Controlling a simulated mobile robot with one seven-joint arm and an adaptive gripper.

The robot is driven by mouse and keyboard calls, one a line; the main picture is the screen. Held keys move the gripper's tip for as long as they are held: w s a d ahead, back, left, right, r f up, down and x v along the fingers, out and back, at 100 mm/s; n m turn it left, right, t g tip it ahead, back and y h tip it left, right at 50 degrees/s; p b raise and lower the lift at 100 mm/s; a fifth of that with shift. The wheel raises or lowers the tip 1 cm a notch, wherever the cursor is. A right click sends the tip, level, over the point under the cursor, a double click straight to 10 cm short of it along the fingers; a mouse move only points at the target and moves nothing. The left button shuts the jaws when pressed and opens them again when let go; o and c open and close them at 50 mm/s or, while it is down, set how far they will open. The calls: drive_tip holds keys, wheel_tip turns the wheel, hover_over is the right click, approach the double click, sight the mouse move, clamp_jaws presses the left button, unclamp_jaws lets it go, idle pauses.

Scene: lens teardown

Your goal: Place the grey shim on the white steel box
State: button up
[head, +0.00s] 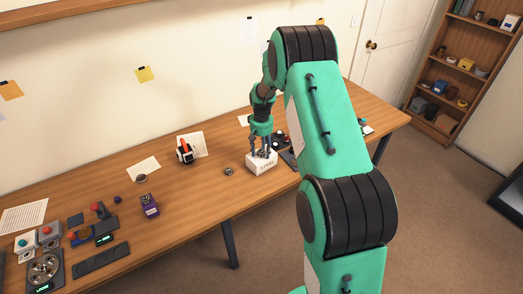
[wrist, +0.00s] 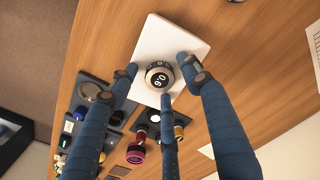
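The white steel box (head: 262,163) stands near the front edge of the wooden table. Its pale top fills the upper middle of the wrist view (wrist: 158,38). A small round piece (wrist: 160,76) with a grey-beige rim and a dark face with pale figures sits over the box top; it looks like the grey shim, but I cannot be sure. My gripper (wrist: 160,80) is right above the box, its three blue fingers spread around this piece. Gaps show beside the left and right fingertips; the lower fingertip is close to its edge. In the head view, my gripper (head: 263,152) hides the piece.
A small dark grey round part (head: 228,171) lies on the table left of the box. Dark trays with several small parts (wrist: 92,92) lie close beside the box. A purple box (head: 149,206) stands farther left. The table between it and the white box is mostly clear.

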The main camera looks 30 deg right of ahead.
drive_tip(key=shift+r, duration=0.15)
wheel_tip(320, 180, up, 12)
drive_tip(key=p, duration=0.2)
idle(0.6)
idle(0.4)
wheel_tip(320, 180, up, 14)
drive_tip(key=t, duration=0.1)
hover_over(261, 152)
drive_tip(key=s+a, duration=0.5)
drive_tip(key=a, duration=0.3)
drive_tip(key=s+a+r+n+t, duration=0.1)
drive_tip(key=s+a+r+t, duration=0.1)
drive_tip(key=s+a+r, duration=0.65)
drive_tip(key=s+a+r+t, duration=0.1)
drive_tip(key=s+a, duration=0.2)
drive_tip(key=s, duration=0.6)
drive_tip(key=s+a+r+n, duration=0.1)
drive_tip(key=s+a+r, duration=0.1)
drive_tip(key=s, duration=0.7)
drive_tip(key=s+a+r+n+t, duration=0.1)
drive_tip(key=s+a, duration=0.4)
drive_tip(key=s, duration=0.5)
drive_tip(key=shift+r+t, duration=0.3)
drive_tip(key=shift+r, duration=0.4)
